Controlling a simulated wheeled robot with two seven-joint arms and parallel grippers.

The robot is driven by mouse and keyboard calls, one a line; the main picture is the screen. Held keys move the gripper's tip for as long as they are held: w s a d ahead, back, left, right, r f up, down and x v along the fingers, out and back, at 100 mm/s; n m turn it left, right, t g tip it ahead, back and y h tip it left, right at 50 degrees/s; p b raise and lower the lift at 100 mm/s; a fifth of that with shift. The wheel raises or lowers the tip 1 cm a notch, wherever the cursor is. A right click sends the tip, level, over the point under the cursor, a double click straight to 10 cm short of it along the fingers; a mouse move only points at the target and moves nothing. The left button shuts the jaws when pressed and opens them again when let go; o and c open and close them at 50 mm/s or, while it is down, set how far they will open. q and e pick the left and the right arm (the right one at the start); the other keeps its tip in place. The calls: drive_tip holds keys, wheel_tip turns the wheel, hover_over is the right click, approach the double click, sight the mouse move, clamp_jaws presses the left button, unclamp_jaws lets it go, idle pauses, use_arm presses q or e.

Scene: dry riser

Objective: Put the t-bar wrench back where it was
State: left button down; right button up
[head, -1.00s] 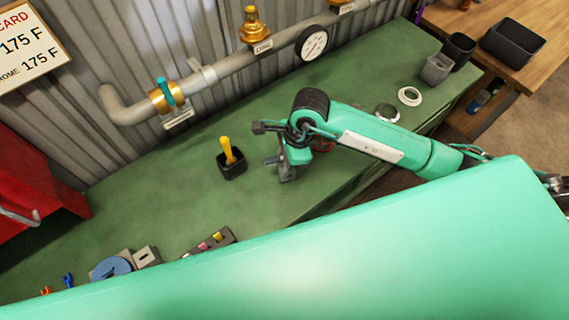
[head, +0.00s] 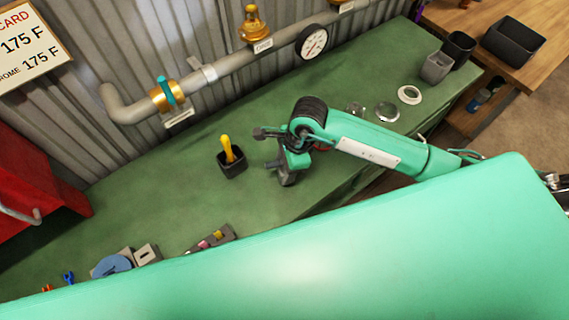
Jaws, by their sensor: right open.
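A yellow tool (head: 227,148) stands tilted in a small black square cup (head: 232,165) on the green bench. It may be the t-bar wrench, but its shape is too small to be sure. My right gripper (head: 266,148) is just right of the cup, open and empty, with its two fingers apart and pointing left. The fingers do not appear to touch the cup or the tool. The lower part of the tool is hidden inside the cup. My left gripper is not in view.
A grey pipe (head: 235,68) with brass valves and a gauge (head: 313,42) runs along the back wall. A dark block with coloured pieces (head: 212,240) lies at the front, a red box (head: 35,180) at left. The green bench (head: 150,190) is clear left of the cup.

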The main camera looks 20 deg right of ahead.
drive_tip(key=b+v, duration=0.3)
drive_tip(key=v, duration=0.9)
drive_tip(key=shift+r, duration=0.15)
